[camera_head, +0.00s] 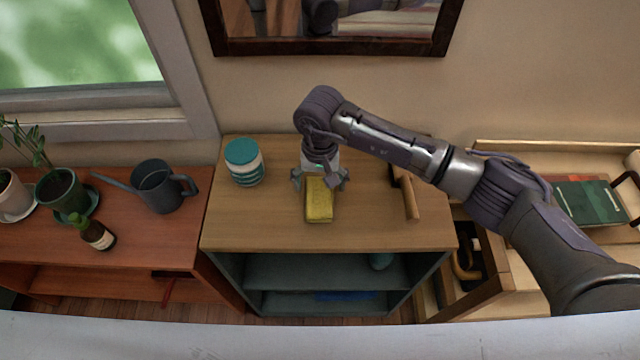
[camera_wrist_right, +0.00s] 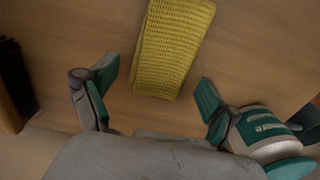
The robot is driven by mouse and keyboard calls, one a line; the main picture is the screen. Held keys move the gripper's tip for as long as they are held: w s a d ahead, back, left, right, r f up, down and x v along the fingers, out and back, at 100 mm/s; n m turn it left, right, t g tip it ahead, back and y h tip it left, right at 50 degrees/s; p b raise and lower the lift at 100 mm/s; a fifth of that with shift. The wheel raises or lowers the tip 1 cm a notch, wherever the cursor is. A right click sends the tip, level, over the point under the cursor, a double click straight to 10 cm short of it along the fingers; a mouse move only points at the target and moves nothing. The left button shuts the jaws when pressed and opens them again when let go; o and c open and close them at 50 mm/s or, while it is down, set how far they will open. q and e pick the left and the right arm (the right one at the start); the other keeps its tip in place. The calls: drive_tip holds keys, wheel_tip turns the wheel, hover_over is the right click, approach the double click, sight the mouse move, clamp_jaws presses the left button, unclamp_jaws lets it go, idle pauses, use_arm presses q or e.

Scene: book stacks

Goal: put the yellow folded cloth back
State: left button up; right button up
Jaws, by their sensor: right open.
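The yellow folded cloth (camera_head: 319,207) lies flat on the wooden top of the small cabinet (camera_head: 270,225). In the right wrist view the cloth (camera_wrist_right: 172,45) shows its waffle weave, ahead of and between the fingers. My right gripper (camera_head: 320,180) points down over the cloth's far end. It is open, with its two fingers (camera_wrist_right: 155,90) spread to either side and nothing held. I cannot tell how high above the cloth it is. My left gripper is not in view.
A teal and white jar (camera_head: 245,163) stands left of the cloth. A brush-like wooden item (camera_head: 406,195) lies to the right. The cabinet's open shelf (camera_head: 300,270) is below. A watering can (camera_head: 158,187), a bottle (camera_head: 95,235) and plants stand on the left shelf unit.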

sight(320, 185)
wheel_tip(320, 185, up, 11)
drive_tip(key=b, duration=0.2)
